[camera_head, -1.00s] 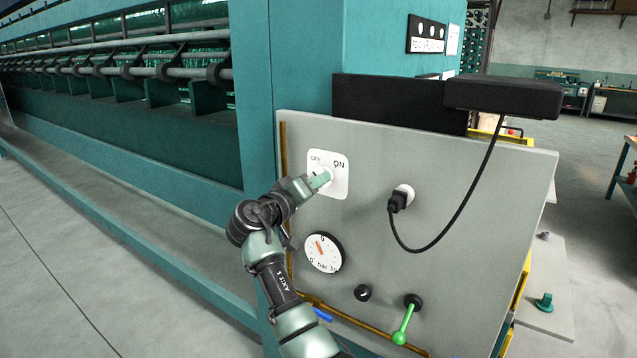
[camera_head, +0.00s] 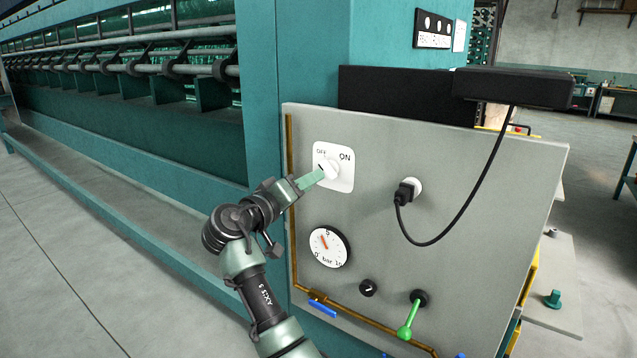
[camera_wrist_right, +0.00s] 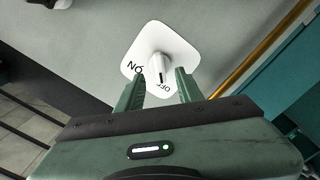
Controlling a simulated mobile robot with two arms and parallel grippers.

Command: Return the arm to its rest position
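My right gripper (camera_head: 310,180) is in front of the white OFF/ON switch plate (camera_head: 344,179) on the grey panel. In the right wrist view, its two green fingers (camera_wrist_right: 160,92) stand apart. The white switch knob (camera_wrist_right: 158,66) shows beyond and between the fingertips, with nothing gripped. In the head view the knob (camera_head: 328,168) is close to the fingertips, and its marker is toward OFF. My right arm (camera_head: 262,295) reaches up from the bottom of the head view. My left gripper is not in view.
The grey panel (camera_head: 470,200) also carries a pressure gauge (camera_head: 329,246), a black plug (camera_head: 405,194) with a hanging cable, a black knob (camera_head: 368,287) and a green lever (camera_head: 408,320). A blue valve handle (camera_head: 322,309) sits on the pipe. Open floor (camera_head: 60,270) lies left.

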